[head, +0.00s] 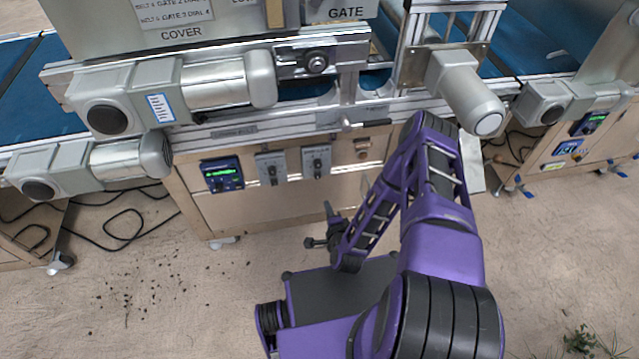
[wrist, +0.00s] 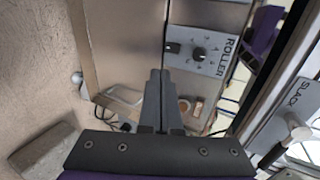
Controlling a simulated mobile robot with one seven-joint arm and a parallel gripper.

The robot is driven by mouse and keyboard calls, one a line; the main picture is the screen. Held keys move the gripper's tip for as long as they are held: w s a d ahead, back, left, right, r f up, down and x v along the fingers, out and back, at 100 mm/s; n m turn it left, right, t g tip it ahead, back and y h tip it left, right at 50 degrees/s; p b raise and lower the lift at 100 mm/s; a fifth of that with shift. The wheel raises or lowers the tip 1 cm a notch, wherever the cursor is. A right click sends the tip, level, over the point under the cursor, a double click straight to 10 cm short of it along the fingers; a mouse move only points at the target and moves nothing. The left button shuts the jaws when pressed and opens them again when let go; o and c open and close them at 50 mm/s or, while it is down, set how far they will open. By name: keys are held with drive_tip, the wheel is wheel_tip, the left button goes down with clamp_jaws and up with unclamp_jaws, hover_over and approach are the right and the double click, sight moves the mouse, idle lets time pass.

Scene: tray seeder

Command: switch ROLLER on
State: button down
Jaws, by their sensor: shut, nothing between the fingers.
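The grey ROLLER plate (wrist: 212,42) is at the upper middle of the wrist view. It carries a round black knob (wrist: 198,54) with marks around it and a small dark switch (wrist: 172,47). The switch's position is too small to read. My gripper (wrist: 160,73) is shut and empty, its tips just below the switch in the picture; I see no clear contact. In the head view my gripper (head: 322,238) hangs in front of the cabinet. Two small grey control plates show there, a left one (head: 270,168) and a right one (head: 316,161); their labels are unreadable.
A blue control box with a green display (head: 222,174) sits left of the plates on the wooden cabinet (head: 270,208). Grey motors (head: 220,84) jut out above. A SLACK plate (wrist: 292,100) shows at right in the wrist view. The floor at left is open, with black cables (head: 125,230).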

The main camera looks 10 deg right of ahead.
sight(318, 175)
drive_tip(key=r+b+x, duration=0.1)
drive_tip(key=b+x, duration=0.1)
drive_tip(key=x, duration=1.1)
drive_tip(key=shift+w, duration=0.5)
